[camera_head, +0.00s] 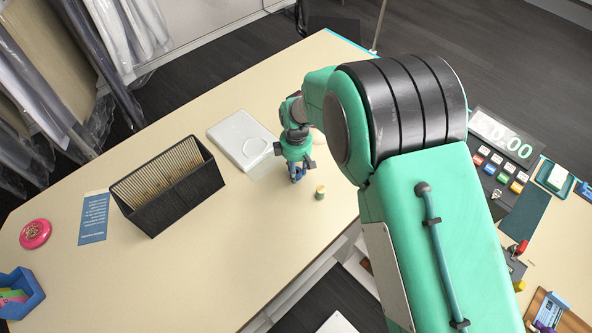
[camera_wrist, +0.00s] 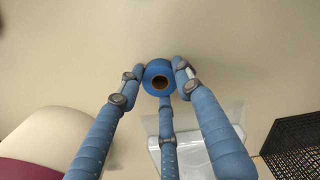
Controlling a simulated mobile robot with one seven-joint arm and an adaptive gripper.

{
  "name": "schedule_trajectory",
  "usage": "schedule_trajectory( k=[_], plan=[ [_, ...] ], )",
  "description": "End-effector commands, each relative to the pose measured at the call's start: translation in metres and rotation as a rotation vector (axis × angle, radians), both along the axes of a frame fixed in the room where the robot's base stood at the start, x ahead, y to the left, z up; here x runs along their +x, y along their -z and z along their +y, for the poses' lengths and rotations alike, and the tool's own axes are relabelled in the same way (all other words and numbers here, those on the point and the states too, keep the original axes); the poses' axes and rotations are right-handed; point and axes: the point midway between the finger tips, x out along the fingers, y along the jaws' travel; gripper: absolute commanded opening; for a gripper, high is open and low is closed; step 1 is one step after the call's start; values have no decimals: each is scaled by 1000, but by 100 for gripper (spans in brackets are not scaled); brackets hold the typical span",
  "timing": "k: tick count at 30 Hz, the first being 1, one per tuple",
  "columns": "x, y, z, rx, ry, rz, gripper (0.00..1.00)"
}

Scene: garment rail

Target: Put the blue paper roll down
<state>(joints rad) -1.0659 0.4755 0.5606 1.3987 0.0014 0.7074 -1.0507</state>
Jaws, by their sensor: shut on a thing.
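My gripper (camera_wrist: 160,82) has several blue fingers closed around the roll. In the head view my gripper (camera_head: 297,174) points down over the pale counter (camera_head: 215,255), in front of the white flat tray. The roll is hard to make out there among the fingers. I cannot tell whether the roll touches the counter.
A small yellow-green spool (camera_head: 320,193) stands just right of my gripper. A white tray (camera_head: 235,133) lies behind it, and a black ticket box (camera_head: 182,205) stands to the left. A till (camera_head: 500,145) is at right. The counter's front middle is clear.

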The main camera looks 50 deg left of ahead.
Motion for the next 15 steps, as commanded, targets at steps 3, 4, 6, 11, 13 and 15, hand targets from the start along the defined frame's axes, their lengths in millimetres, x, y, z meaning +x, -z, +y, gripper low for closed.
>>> schedule_trajectory(
  k=[3, 4, 6, 11, 13, 15],
  plan=[
    [0, 0, 0, 0, 0, 0, 15],
    [0, 0, 0, 0, 0, 0, 15],
    [0, 0, 0, 0, 0, 0, 15],
    [0, 3, 0, 0, 0, 0, 40],
    [0, 2, 0, 0, 0, 0, 53],
    [0, 2, 0, 0, 0, 0, 53]
  ],
)
